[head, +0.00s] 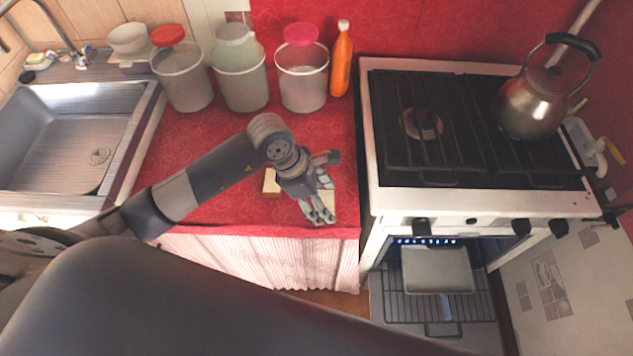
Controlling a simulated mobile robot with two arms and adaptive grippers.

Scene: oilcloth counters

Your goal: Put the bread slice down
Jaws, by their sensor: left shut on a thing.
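My left gripper (318,210) reaches down over the red counter, close to its front edge, left of the stove. It is shut on the bread slice (329,201), a pale beige piece that shows just beside the fingers. The fingers hide most of the slice, and I cannot tell whether it touches the counter. A small yellowish block with a brown lower edge (270,184) lies on the counter just left of the gripper, partly behind my wrist. My right gripper is not in view.
Three lidded canisters (303,87) and an orange bottle (341,62) stand at the counter's back. The sink (75,125) is left. The stove (470,130) is right, with a kettle (530,103) and an open oven holding a tray (437,271). Red counter (225,130) behind my arm is clear.

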